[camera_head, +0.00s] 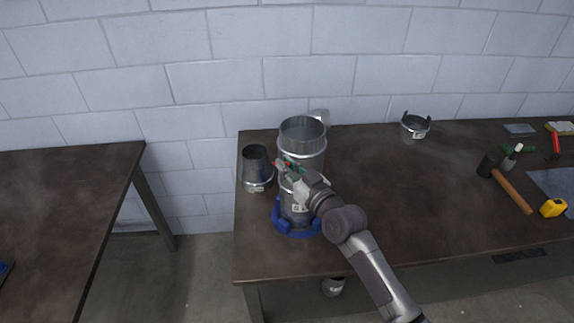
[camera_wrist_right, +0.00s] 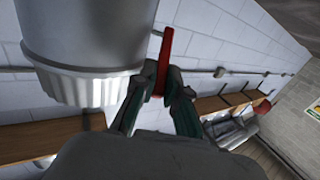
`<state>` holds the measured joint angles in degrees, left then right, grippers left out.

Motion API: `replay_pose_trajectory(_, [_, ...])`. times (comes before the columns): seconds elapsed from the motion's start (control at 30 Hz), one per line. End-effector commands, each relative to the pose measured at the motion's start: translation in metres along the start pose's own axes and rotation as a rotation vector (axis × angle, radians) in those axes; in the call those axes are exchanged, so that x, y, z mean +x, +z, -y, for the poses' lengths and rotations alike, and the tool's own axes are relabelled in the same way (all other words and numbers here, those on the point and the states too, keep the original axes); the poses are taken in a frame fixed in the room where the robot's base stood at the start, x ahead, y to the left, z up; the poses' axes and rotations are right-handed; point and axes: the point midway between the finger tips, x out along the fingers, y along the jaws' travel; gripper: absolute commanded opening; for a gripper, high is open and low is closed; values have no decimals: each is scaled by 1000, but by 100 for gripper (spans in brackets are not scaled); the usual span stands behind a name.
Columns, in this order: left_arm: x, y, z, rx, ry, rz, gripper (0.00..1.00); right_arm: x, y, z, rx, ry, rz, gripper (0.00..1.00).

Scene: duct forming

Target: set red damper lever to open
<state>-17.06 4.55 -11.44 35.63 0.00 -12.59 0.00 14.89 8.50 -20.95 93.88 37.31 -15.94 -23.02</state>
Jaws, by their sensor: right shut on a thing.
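The red damper lever (camera_wrist_right: 165,58) is a flat red bar beside a metal duct (camera_wrist_right: 85,35) in the right wrist view. My right gripper (camera_wrist_right: 158,88) is shut on the lever, with one dark green finger on each side of it. In the head view my right gripper (camera_head: 286,166) is at the front of the tall metal duct (camera_head: 303,137), above the blue ring clamp (camera_head: 297,233). Only small bits of red show there, and the gripper hides most of the lever. The lever's marked position cannot be read. My left gripper is not in view.
A dark metal duct piece (camera_head: 255,168) stands left of the tall duct. A short metal collar (camera_head: 414,127) stands at the back. A hammer (camera_head: 513,190) and a yellow tape measure (camera_head: 553,207) lie on the right. The table (camera_head: 375,180) is clear in the middle.

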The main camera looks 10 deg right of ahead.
Motion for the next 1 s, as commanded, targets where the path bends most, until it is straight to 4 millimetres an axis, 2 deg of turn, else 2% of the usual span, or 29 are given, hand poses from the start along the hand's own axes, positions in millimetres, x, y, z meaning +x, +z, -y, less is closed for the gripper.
replay_pose_trajectory(0.17, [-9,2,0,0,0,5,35,2,-6,0,-2,-2,30,0])
replay_pose_trajectory(0.3, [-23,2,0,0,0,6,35,6,-14,1,-1,-3,133,0])
replay_pose_trajectory(0.7, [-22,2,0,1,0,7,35,21,-21,0,-2,0,447,0])
replay_pose_trajectory(1.0, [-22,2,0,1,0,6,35,22,-21,0,0,2,499,0])
